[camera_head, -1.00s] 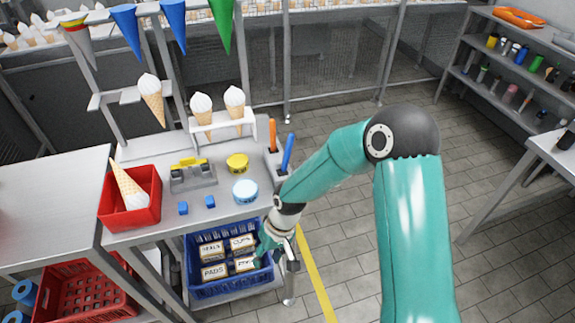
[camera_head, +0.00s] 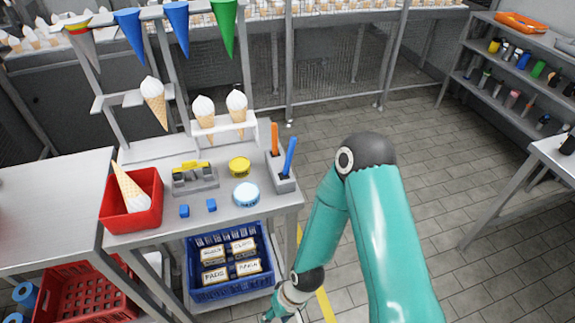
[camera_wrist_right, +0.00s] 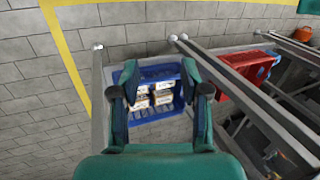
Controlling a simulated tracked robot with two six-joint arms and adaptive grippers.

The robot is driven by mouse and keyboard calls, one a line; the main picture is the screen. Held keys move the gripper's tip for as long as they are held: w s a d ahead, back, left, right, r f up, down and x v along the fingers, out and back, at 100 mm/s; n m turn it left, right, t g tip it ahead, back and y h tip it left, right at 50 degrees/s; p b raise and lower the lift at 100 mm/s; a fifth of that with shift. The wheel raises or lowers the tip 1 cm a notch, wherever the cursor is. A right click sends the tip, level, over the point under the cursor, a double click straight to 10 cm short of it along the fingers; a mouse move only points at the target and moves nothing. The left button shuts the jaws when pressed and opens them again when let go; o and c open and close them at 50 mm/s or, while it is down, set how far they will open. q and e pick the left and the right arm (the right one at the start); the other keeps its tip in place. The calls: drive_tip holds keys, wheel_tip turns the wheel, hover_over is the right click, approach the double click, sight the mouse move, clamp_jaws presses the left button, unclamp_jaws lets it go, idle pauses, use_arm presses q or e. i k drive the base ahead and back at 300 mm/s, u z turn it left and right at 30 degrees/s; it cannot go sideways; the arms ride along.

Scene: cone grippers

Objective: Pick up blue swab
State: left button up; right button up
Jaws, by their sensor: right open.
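The blue swab (camera_head: 289,156) stands upright, slightly tilted, in a grey holder (camera_head: 283,184) at the right end of the metal work table. An orange swab (camera_head: 274,138) stands beside it in the same holder. My right gripper (camera_head: 281,315) is at the bottom edge of the head view, low and on the near side of the table, well apart from the swab. In the right wrist view my right gripper (camera_wrist_right: 160,84) is open, with nothing between its fingers. The blue swab cannot be made out there. My left gripper is not in view.
A blue crate (camera_head: 222,292) with several labelled boxes sits under the table; it also shows beyond the fingers in the wrist view (camera_wrist_right: 148,112). On the table are a light-blue tin (camera_head: 245,194), yellow tin (camera_head: 239,166) and red bin (camera_head: 146,216). Floor right of the table is clear.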

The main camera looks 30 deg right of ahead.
sight(292, 145)
drive_tip(key=z, duration=0.8)
drive_tip(key=i, duration=0.15)
drive_tip(key=u, duration=2.85)
drive_tip(key=k, duration=1.65)
drive_tip(key=u, duration=0.9)
drive_tip(key=i, duration=0.1)
drive_tip(key=z, duration=2.9)
drive_tip(key=i, duration=0.7)
drive_tip(key=u, duration=0.25)
